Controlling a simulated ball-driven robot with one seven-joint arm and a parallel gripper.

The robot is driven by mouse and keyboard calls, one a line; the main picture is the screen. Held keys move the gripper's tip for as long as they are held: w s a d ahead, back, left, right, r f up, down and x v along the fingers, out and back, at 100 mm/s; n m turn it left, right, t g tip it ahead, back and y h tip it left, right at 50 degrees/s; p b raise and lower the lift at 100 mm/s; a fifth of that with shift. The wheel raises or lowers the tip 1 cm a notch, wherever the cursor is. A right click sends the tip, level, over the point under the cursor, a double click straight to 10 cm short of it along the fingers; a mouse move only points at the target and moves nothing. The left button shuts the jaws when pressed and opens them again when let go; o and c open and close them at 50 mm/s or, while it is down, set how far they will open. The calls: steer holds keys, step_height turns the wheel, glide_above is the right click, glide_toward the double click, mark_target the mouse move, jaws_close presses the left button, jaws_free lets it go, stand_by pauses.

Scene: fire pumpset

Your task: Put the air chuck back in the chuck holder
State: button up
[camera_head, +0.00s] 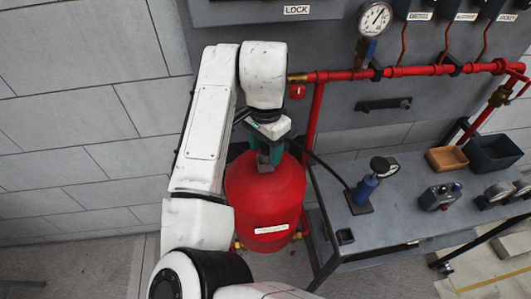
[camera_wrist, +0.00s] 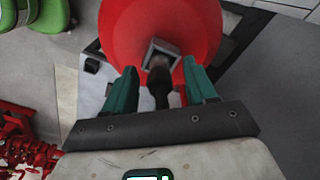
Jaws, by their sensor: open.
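My gripper (camera_head: 267,150) is over the top of the red tank (camera_head: 265,205), pointing down. In the wrist view its two green fingers (camera_wrist: 160,67) are open and stand apart on either side of a dark chuck-like piece (camera_wrist: 160,88). A square grey holder (camera_wrist: 152,46) sits on top of the tank, just past the fingertips. The end of the dark piece meets the holder's opening and looks to be inside it; how deep it sits is hidden. A visible gap lies between each finger and the piece.
A grey table (camera_head: 405,215) on the right carries a blue pump with a gauge (camera_head: 365,187), whose black hose (camera_head: 328,168) runs toward the tank. Bins (camera_head: 494,154) stand further right. A red pipe (camera_head: 420,70) crosses the wall panel behind.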

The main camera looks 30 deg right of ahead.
jaws_close()
stand_by(0.4)
steer(key=shift+r, duration=0.15)
